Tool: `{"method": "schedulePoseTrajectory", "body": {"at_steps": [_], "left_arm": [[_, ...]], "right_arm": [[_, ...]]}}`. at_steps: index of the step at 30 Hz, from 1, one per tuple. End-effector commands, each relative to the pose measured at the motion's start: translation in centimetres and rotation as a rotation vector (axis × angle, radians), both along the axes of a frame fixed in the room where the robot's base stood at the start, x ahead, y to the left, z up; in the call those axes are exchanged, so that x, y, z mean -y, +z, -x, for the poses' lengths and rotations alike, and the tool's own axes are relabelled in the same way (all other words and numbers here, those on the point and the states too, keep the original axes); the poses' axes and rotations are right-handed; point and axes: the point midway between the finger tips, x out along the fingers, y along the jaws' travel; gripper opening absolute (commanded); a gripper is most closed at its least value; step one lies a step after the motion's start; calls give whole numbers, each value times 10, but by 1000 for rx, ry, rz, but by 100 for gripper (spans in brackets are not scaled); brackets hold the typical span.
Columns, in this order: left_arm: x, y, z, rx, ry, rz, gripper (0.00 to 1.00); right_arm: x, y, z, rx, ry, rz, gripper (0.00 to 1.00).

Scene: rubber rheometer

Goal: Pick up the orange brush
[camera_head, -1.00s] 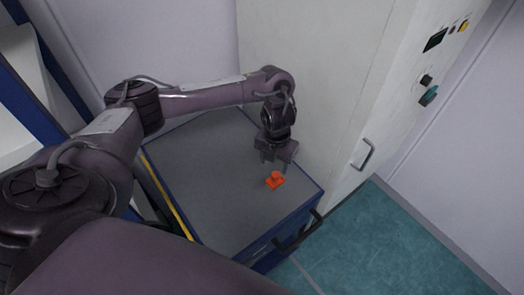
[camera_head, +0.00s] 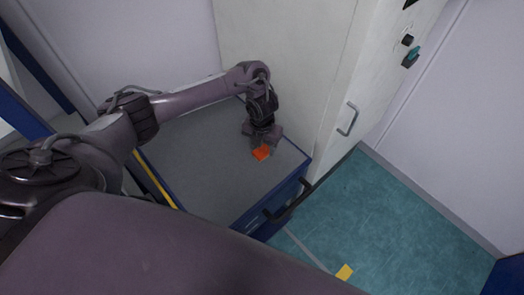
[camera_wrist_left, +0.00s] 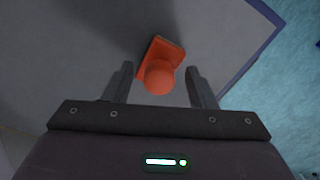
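The orange brush (camera_head: 261,153) lies on the grey top of a blue cabinet, near its right side. In the left wrist view the brush (camera_wrist_left: 160,74) shows a round knob on a flat rectangular base. My left gripper (camera_head: 262,146) is right over the brush and hides part of it in the head view. In the left wrist view my left gripper (camera_wrist_left: 160,80) is open, with the knob between its two fingers and a gap on each side. My right gripper is not in view.
The grey cabinet top (camera_head: 205,165) is otherwise clear. A tall white cabinet (camera_head: 290,60) with a handle (camera_head: 347,119) stands right behind it. A black handle (camera_head: 288,203) sticks out from the blue cabinet's front. A yellow piece (camera_head: 344,272) is on the teal floor.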

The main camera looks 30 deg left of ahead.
Motion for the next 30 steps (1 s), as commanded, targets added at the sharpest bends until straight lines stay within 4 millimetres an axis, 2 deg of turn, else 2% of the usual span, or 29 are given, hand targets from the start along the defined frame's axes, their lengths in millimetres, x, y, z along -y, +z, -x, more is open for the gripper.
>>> {"method": "schedulePoseTrajectory", "body": {"at_steps": [1,10,18,23,26,28,30], "left_arm": [[0,0,0,0,0,0,45],[0,0,0,0,1,-1,5],[0,2,0,1,1,0,4],[0,11,-1,3,-1,0,4],[-1,23,-2,4,0,0,4],[-1,37,-2,6,-1,-1,4],[-2,59,-3,8,-3,-3,4]], "right_arm": [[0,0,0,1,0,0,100],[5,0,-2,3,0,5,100],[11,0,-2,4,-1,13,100],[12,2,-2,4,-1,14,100],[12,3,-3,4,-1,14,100],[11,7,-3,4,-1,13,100],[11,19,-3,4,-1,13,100]]}}
